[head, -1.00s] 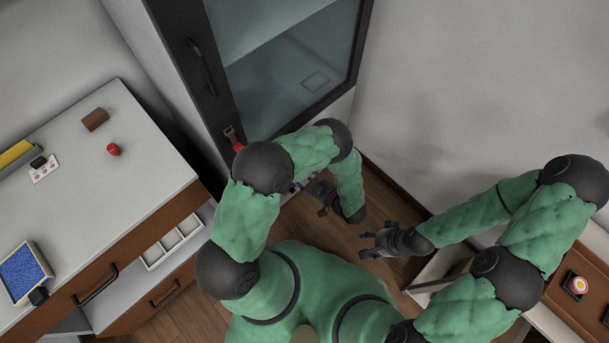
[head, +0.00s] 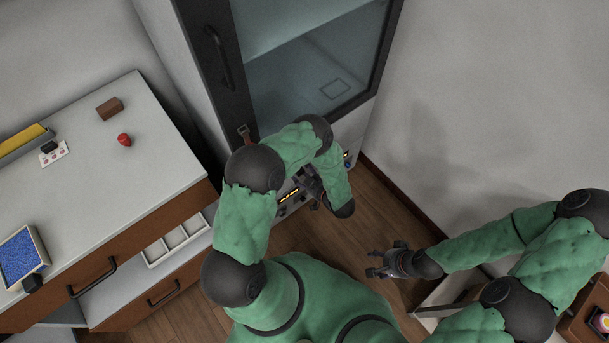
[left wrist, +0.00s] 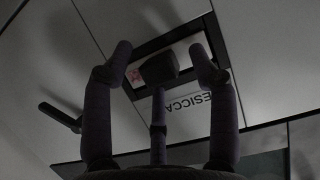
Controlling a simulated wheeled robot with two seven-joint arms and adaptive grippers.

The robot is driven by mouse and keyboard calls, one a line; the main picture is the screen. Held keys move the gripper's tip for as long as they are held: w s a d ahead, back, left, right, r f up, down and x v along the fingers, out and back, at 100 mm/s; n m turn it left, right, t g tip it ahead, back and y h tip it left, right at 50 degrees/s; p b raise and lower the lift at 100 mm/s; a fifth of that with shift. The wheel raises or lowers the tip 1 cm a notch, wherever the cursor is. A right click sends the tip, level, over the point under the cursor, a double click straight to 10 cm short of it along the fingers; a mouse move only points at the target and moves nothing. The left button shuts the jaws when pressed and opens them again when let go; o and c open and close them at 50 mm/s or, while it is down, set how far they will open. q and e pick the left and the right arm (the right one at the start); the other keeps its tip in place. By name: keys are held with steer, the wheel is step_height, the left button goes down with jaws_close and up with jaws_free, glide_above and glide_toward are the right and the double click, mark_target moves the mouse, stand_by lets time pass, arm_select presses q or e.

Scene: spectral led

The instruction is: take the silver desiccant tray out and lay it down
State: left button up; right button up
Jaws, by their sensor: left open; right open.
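My left gripper (head: 312,188) is open at the lower front of the tall cabinet (head: 222,110), partly hidden by my arm in the head view. In the left wrist view its spread fingers (left wrist: 164,62) are in front of a dark-framed opening with a pale panel (left wrist: 184,48); I take this for the desiccant tray's front. A dark block sits between the fingertips; I cannot tell whether it is a handle or a fingertip. Upside-down lettering (left wrist: 188,102), partly reading "ESICCA", is beside the frame. No contact is clear. My right gripper (head: 376,264) is open and empty above the floor.
The cabinet has a glass door with a dark handle (head: 219,58). A white-topped counter (head: 105,190) at left holds a brown block (head: 110,108), a red object (head: 124,140) and a blue-faced box (head: 22,258). A drawer below holds a white divided tray (head: 176,240). Floor (head: 345,238) is open between.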

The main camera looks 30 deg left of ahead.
arm_select(q)
jaws_close()
jaws_free()
steer(key=p+v, duration=0.4)
steer(key=v, duration=0.6)
steer(key=shift+s+d, duration=0.2)
steer(key=shift+d, duration=0.15)
steer(key=shift+r, duration=0.1)
